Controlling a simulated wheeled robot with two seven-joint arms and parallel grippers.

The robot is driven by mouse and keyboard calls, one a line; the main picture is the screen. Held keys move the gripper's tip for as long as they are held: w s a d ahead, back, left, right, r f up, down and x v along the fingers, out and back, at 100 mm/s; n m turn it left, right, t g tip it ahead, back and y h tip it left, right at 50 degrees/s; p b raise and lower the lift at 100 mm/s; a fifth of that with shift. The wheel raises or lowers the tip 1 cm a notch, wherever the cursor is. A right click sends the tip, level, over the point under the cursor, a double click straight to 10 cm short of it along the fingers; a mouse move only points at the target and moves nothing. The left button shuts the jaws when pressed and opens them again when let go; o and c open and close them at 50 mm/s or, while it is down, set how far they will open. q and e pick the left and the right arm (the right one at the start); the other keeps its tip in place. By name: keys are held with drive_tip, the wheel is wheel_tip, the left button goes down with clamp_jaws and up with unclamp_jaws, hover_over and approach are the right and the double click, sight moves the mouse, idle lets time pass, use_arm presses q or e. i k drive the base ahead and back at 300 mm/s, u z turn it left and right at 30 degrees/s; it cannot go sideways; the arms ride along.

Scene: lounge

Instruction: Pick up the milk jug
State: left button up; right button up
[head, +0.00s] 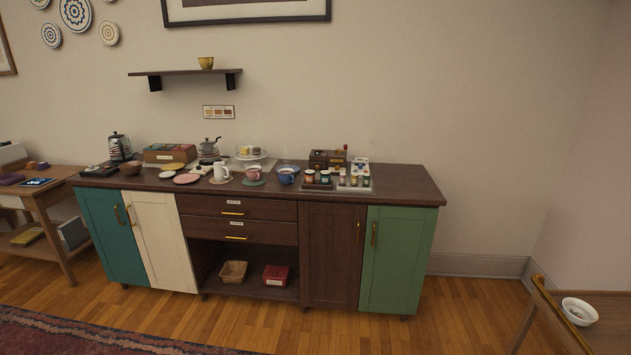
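A small white jug (221,173), which looks like the milk jug, stands upright on the dark wooden sideboard (405,186), near its front edge and left of its middle. A pink mug (253,173) stands just right of it, and a pink plate (187,179) lies to its left. I view the sideboard from some distance across the floor. Neither of my grippers shows in the head view.
A table with a white bowl (579,311) stands at lower right.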

sight(222, 174)
drive_tip(key=i, duration=1.8)
drive_tip(key=u, duration=2.4)
drive_tip(key=i, duration=1.25)
drive_tip(key=z, duration=3.1)
